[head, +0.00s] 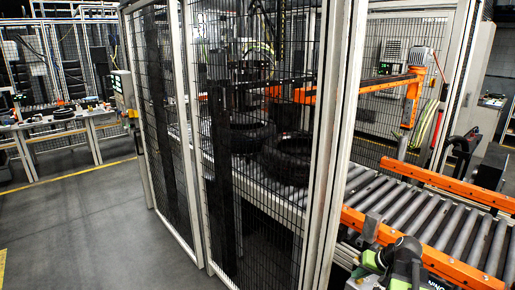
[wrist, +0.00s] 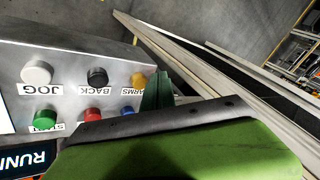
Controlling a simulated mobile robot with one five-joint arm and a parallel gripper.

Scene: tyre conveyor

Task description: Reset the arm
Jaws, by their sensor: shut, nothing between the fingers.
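In the wrist view, a grey control panel (wrist: 75,60) carries a white button (wrist: 37,72) labelled JOG, a black button (wrist: 97,76) labelled BACK and a yellow button (wrist: 138,80) with a label reading ARMS. Below them are green (wrist: 46,118), red (wrist: 93,115) and blue (wrist: 128,111) buttons, their labels partly or wholly hidden. My gripper (wrist: 158,93) is shut and empty, its green tip just right of the yellow button. Whether it touches that button I cannot tell. In the head view my green and black arm shows at the lower right; its fingertips are unclear there.
In the head view, a mesh safety fence (head: 265,150) encloses a tyre (head: 288,155) by the roller conveyor (head: 425,215). Orange rails (head: 440,185) edge the rollers. Open floor (head: 90,240) lies left, with a workbench (head: 65,130) behind.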

